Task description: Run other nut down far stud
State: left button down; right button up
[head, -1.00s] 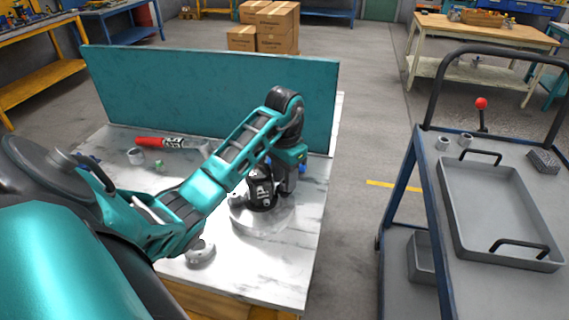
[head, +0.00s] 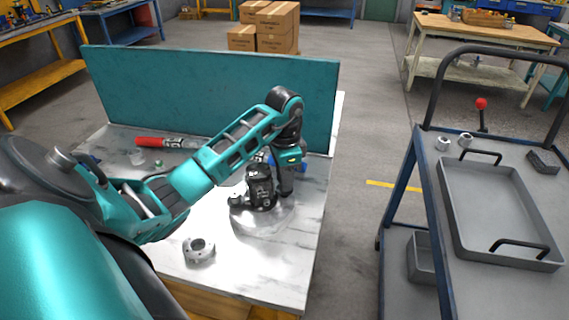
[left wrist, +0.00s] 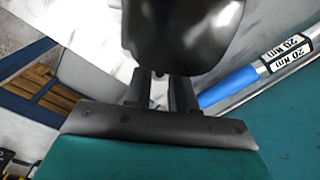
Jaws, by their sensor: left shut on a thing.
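The black hydraulic motor (head: 261,185) stands upright on a round pale base (head: 262,222) near the right side of the marble-topped table. My left gripper (head: 284,192) points down close beside the motor's right side. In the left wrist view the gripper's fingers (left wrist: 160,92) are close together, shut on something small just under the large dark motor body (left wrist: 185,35). I take it as the nut, but its shape and the far stud are hidden. A grey round flanged part (head: 199,250) lies on the table's front. My right gripper is not in view.
A teal panel (head: 210,95) stands along the table's back. A red tool (head: 152,142) lies before it. A trolley with a grey tray (head: 500,215) stands to the right, across a clear floor gap.

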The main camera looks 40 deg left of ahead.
pick_arm(q)
jog(key=shift+m, duration=0.3)
jog(key=m, duration=0.4)
jog(key=shift+m, duration=0.3)
jog(key=c, duration=1.2)
grip_release()
